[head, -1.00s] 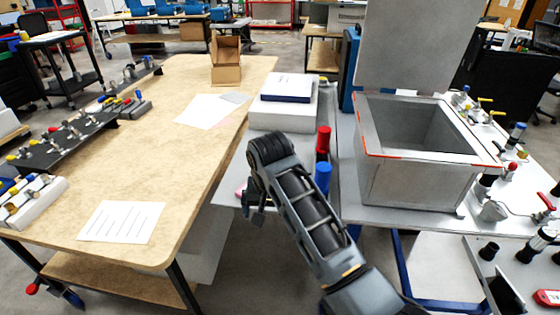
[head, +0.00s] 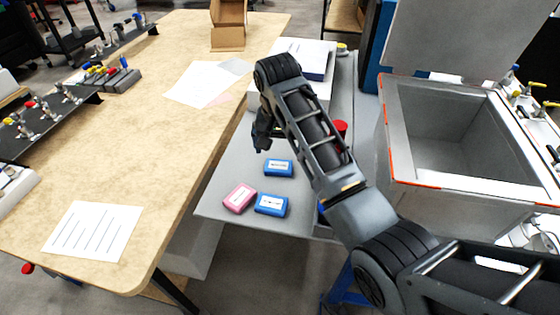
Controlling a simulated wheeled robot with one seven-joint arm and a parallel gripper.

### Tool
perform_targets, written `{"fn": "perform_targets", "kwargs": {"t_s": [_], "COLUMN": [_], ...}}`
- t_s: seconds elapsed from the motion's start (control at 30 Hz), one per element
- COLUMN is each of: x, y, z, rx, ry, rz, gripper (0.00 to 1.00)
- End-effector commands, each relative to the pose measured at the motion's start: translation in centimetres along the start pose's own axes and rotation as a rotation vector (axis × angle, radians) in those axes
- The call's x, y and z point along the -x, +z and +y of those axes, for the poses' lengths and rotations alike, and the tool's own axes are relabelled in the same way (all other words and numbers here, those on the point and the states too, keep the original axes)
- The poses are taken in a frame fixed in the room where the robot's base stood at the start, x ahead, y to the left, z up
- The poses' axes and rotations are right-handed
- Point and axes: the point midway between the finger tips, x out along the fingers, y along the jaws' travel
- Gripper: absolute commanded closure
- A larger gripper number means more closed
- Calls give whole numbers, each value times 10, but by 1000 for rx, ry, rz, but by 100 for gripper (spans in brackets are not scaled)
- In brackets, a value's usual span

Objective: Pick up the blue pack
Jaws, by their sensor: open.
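Two blue packs with white labels lie on the grey table (head: 220,205) in the head view. One blue pack (head: 278,168) lies farther back, and the other blue pack (head: 271,205) lies nearer the front edge. A pink pack (head: 239,197) lies just left of the nearer blue one. My gripper (head: 262,148) is above the table, behind and a little left of the farther blue pack, pointing down. It is open, with nothing seen between its fingers, and it is apart from the packs.
A wooden table (head: 160,130) with paper sheets stands left, across a narrow gap. A grey open-lidded box (head: 445,185) stands right of my arm. A white box (head: 308,60) is behind my gripper. A red cylinder (head: 341,128) is partly hidden by my arm.

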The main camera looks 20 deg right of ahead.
Motion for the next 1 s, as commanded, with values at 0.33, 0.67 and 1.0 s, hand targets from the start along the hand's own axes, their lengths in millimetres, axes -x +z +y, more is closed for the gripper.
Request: {"fn": "perform_targets", "kwargs": {"t_s": [0.33, 0.67, 1.0], "x": [-40, -66, -65], "y": [4, 4, 4], "z": [-4, -4, -4], "rx": [-1, -1, -1], "ry": [2, -1, -1], "rz": [-4, 0, 1], "gripper": [0, 0, 19]}}
